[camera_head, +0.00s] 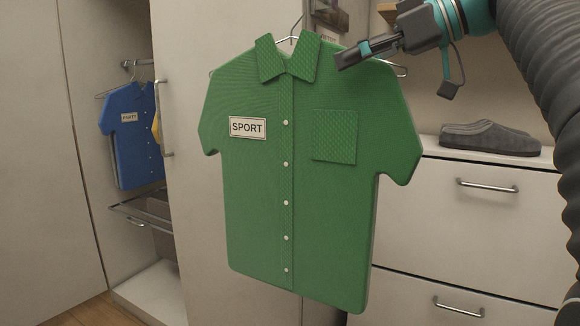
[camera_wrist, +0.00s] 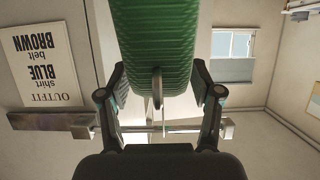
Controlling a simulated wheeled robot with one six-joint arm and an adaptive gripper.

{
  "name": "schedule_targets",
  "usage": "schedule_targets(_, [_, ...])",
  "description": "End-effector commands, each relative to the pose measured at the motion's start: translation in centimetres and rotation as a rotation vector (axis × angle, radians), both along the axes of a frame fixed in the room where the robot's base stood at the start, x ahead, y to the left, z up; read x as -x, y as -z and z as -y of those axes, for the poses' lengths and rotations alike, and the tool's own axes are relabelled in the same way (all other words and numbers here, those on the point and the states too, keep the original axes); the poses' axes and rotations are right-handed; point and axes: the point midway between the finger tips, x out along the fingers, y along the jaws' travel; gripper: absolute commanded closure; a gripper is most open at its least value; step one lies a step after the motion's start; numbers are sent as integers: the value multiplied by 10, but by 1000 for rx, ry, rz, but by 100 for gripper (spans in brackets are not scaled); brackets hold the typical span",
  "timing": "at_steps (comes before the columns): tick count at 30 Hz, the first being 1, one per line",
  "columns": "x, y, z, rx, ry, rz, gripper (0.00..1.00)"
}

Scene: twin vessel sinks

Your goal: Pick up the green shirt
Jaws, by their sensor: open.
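The green shirt (camera_head: 255,190) hangs upright on a thin wire hanger (camera_head: 287,39) in the middle of the head view. It has a "SPORT" label, a chest pocket and white buttons. My gripper (camera_head: 345,58) is at the shirt's upper right, by the collar and shoulder. In the wrist view, part of the green shirt (camera_wrist: 155,35) shows between the two open fingers of my gripper (camera_wrist: 160,70). I cannot tell whether the fingers touch it. The hanger's hook is only partly visible.
A blue shirt (camera_head: 130,145) labelled "PARTY" hangs in the open closet at left. Grey slippers (camera_head: 490,138) rest on a white drawer unit (camera_head: 460,230) at right. A cabinet door (camera_head: 190,230) stands behind the shirt. An outfit sign (camera_wrist: 40,65) appears upside down in the wrist view.

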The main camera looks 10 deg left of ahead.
Motion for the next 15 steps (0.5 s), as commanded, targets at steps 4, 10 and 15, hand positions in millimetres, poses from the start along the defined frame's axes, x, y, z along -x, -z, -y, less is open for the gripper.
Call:
schedule_targets(4, [-6, 7, -18, 0, -2, -1, 35])
schedule_targets(10, [-8, 10, -24, 1, 0, 0, 35])
schedule_targets(15, [-8, 9, -24, 0, 1, -1, 40])
